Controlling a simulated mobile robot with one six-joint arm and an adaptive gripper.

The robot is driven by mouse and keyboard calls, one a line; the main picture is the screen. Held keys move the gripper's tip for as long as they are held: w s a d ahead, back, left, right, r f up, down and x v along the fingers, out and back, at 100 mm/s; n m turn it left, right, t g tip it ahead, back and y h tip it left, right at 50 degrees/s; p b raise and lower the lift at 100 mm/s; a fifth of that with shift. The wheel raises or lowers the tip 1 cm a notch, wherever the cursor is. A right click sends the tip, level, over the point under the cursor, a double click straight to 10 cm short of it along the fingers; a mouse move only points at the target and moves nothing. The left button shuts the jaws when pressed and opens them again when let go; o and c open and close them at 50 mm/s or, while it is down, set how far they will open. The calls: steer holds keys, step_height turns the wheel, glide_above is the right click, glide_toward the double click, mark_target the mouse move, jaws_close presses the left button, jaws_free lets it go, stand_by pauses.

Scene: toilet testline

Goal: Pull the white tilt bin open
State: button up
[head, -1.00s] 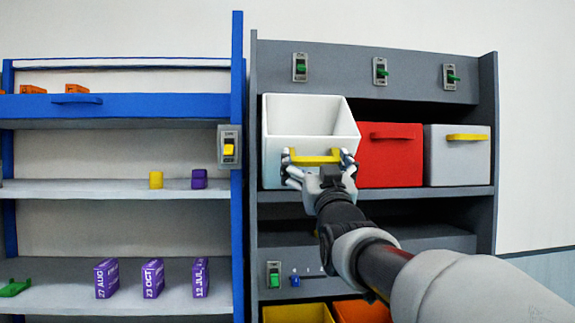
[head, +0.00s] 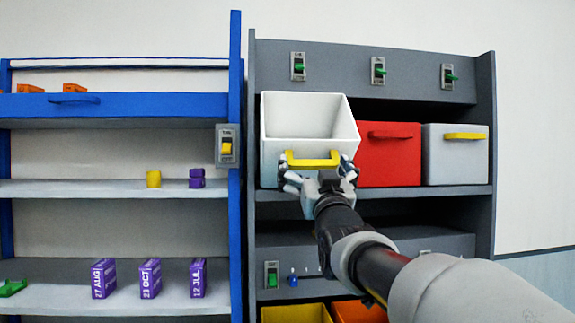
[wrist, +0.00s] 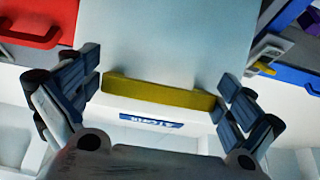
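The white tilt bin (head: 278,160) is on the upper shelf of the grey rack, tipped forward with its open top showing. Its yellow handle (head: 313,161) is on its front. In the wrist view the yellow handle (wrist: 160,92) lies between the spread fingers of my gripper (wrist: 158,103), with a gap seen at the right end; contact at the left end is unclear. In the head view my gripper (head: 318,175) is just below and around the handle. It is open.
A red bin (head: 390,160) and a grey bin (head: 456,160) stand to the right on the same shelf. Switches line the panel above. The blue rack's post (head: 236,190) stands close on the left. Yellow and orange bins (head: 297,314) are below.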

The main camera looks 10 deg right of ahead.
steer(key=shift+s+r, duration=0.25)
steer(key=shift+s, duration=0.05)
steer(key=v, duration=1.2)
steer(key=shift+w+f, duration=0.1)
steer(key=s+f+g, duration=0.4)
steer(key=s+f, duration=0.2)
steer(key=f, duration=0.4)
steer(key=s+f+g, duration=0.5)
steer(key=f, duration=0.5)
steer(key=s+f+g, duration=0.4)
steer(key=s+f, duration=0.2)
steer(key=f, duration=0.4)
steer(key=s+f+g, duration=0.5)
steer(key=s+f, duration=0.3)
steer(key=s, duration=0.4)
steer(key=shift+s+a+f+g, duration=0.15)
steer(key=shift+s+f+g, duration=0.15)
steer(key=shift+s+g, duration=0.1)
